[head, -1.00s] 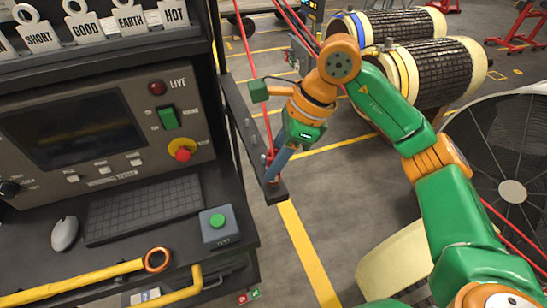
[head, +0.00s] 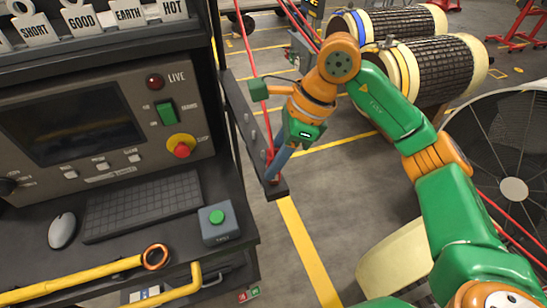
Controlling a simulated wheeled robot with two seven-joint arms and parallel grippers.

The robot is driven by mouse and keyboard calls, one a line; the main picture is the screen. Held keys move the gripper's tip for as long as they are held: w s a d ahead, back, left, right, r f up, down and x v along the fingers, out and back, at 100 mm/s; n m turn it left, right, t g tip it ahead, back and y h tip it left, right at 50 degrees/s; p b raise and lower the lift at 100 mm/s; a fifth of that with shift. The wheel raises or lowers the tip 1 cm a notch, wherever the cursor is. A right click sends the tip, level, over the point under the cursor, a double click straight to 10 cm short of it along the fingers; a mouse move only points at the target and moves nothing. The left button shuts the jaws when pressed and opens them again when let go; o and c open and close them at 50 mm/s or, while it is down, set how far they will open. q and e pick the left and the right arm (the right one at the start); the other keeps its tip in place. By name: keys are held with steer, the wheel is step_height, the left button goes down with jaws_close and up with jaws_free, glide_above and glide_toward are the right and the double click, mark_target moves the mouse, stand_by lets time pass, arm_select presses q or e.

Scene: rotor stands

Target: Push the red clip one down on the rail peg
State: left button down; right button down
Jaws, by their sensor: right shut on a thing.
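My right gripper (head: 281,163) reaches down to the near end of the dark rail (head: 236,95) on the console's right side. Its blue-grey fingers are shut, with the red clip between them, over the end of the rail. The clip is almost wholly hidden by the fingers; only a little red shows by their tips. The peg under it is hidden, so I cannot tell how far down the clip sits. Several small pegs show along the rail. My left gripper is not in view.
The console desk at left carries a keyboard (head: 142,210), a mouse (head: 62,229) and a green-button box (head: 219,222). A yellow pole (head: 80,285) with a copper ring lies across its front. Red cables run behind the rail. Wound rotors (head: 425,75) stand behind my right arm.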

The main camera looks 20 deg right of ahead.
steer(key=c, duration=0.5)
jaws_free()
